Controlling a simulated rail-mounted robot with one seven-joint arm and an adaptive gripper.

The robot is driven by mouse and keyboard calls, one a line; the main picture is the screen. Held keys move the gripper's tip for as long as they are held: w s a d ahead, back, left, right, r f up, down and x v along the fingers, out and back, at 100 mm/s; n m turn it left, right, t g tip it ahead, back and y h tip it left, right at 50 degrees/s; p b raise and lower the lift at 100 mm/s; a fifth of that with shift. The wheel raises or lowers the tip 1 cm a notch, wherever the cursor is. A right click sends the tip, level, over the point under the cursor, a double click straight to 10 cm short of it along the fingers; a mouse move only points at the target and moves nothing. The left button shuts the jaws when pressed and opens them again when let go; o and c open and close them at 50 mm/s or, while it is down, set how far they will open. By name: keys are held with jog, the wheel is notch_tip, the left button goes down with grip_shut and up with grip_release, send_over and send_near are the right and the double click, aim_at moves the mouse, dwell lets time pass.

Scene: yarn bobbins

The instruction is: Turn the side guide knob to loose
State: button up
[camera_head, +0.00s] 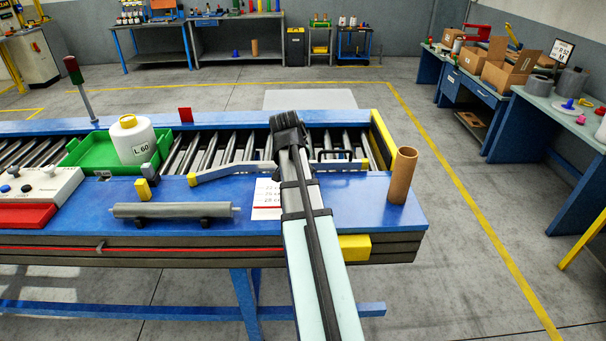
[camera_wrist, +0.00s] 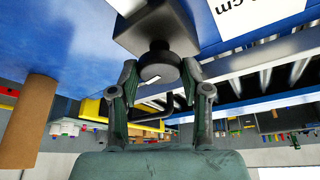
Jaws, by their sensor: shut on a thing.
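The side guide knob (camera_wrist: 158,68) is black and round and sits on a grey block (camera_wrist: 158,32) in the wrist view. My gripper (camera_wrist: 159,76) has its two fingers on either side of the knob, shut on it. A pale mark shows on the knob's face, but I cannot tell which setting it points to. In the head view my gripper (camera_head: 286,128) is over the conveyor's near rail and hides the knob. The side guide (camera_head: 235,171), a grey bar with a yellow end, shows on both sides of my arm.
A brown cardboard tube (camera_head: 402,176) stands on the conveyor's blue right end; it also shows in the wrist view (camera_wrist: 28,122). A grey roller (camera_head: 172,210) lies at the front. A paper sheet (camera_head: 266,194) lies beside my arm.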

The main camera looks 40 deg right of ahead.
jog(key=shift+f+m+g, duration=0.1)
jog(key=shift+m+g, duration=0.3)
jog(key=shift+m, duration=0.7)
jog(key=o, duration=1.1)
jog(key=v, duration=1.2)
